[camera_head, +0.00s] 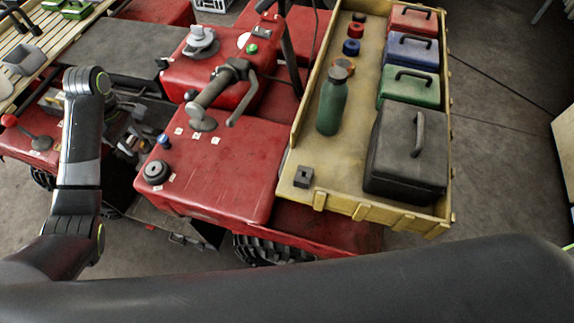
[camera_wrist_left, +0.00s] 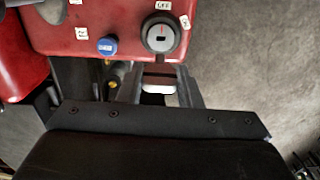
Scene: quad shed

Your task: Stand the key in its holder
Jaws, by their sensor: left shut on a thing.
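My left gripper (camera_head: 138,152) is beside the left edge of the red quad body in the head view, close to a round black key switch (camera_head: 155,172). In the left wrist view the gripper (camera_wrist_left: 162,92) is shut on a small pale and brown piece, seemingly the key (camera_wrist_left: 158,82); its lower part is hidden. The key switch (camera_wrist_left: 163,37) has a dark slot and an OFF label, and lies just beyond the fingertips, apart from the key. A small dark block with a hole (camera_head: 304,176) sits in the yellow tray. My right gripper is not in view.
A blue button (camera_head: 163,140) is near the switch. The yellow tray (camera_head: 285,185) holds a green bottle (camera_head: 332,102), a black case (camera_head: 407,150) and several coloured boxes. Handlebars (camera_head: 215,88) rise above the quad. Floor shows at right.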

